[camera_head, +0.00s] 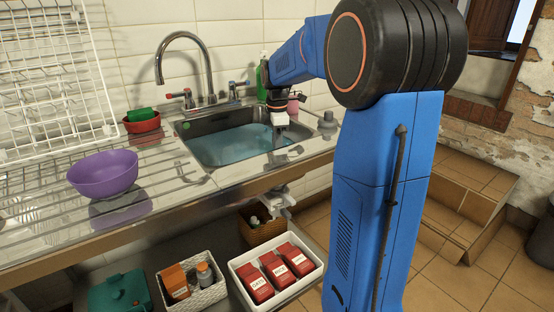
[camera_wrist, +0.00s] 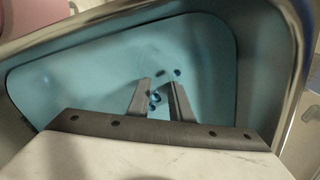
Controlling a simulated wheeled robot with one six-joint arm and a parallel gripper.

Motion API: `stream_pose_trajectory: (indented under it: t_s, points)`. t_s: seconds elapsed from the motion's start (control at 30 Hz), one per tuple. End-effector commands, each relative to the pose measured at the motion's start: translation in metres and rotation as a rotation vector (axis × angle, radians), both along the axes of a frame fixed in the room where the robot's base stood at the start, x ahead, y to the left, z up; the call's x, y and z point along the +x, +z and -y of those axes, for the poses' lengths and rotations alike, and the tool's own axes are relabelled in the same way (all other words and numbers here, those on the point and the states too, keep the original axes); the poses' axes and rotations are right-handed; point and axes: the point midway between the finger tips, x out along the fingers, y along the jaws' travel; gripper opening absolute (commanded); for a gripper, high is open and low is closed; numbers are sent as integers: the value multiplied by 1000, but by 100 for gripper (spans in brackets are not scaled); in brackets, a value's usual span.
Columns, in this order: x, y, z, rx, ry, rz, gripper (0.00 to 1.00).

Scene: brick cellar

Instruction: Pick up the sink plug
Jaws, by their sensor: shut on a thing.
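The steel sink (camera_head: 190,152) holds bluish water (camera_head: 228,146). My gripper (camera_head: 281,140) reaches down over the sink's right side. In the wrist view my gripper (camera_wrist: 160,90) points into the sink, with its two fingers close together. Between them shows a small dark, ring-like bit (camera_wrist: 155,99), which I take to be part of the sink plug; its body cannot be made out. The fingers are shut on it. Small dark round spots (camera_wrist: 169,71) lie just beyond the fingertips, against the blue. In the head view the held thing is too small to tell.
A curved tap (camera_head: 207,62) stands behind the sink, with a green bottle (camera_head: 262,78) and a pink container (camera_head: 293,104) nearby. A grey knobbed thing (camera_head: 327,124) stands right of the sink. A purple bowl (camera_head: 103,174) sits on the drainer. Boxes and baskets (camera_head: 238,280) fill the shelf below.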

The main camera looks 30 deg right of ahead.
Motion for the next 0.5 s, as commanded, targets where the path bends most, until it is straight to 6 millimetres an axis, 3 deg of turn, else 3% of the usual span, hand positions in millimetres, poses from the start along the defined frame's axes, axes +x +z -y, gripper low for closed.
stream_pose_trajectory:
  t_s: [0.3, 0.5]
  points:
    - [1, 79, 0, -1, 0, 4, 6]
    - [1, 119, 0, -1, 0, 2, 6]
